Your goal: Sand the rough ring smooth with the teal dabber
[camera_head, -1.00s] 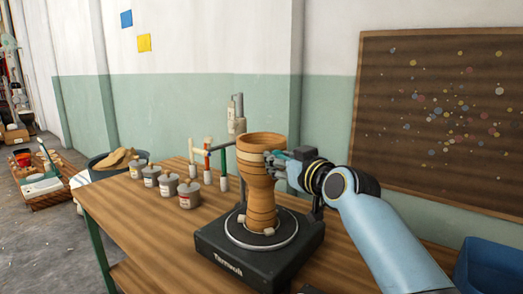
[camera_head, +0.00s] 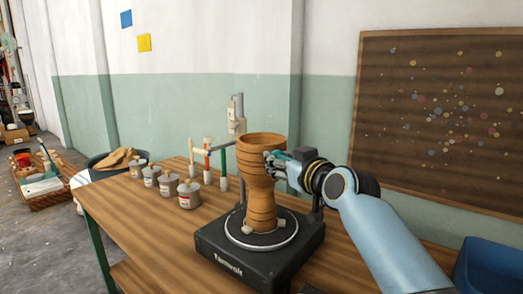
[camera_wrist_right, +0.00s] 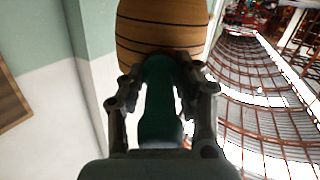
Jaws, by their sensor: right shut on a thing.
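A wooden goblet drum (camera_head: 261,203) stands upright on a black turntable (camera_head: 222,250) with a pale disc. Its bowl shows thin dark lines, and no distinctly pale ring stands out on the side facing me. My right gripper (camera_head: 273,165) is at the bowl's right side, shut on the teal dabber (camera_wrist_right: 160,103). In the right wrist view the dabber sits between the fingers (camera_wrist_right: 158,82), its far end against or very near the drum (camera_wrist_right: 160,28); contact is hidden. My left gripper is not in view.
Several lidded grey tins (camera_head: 189,195) stand on the wooden bench (camera_head: 140,219) left of the turntable. Behind them is a rack with coloured-handled tools (camera_head: 208,160). A blue bin (camera_head: 490,265) is at the lower right. The bench's front left is clear.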

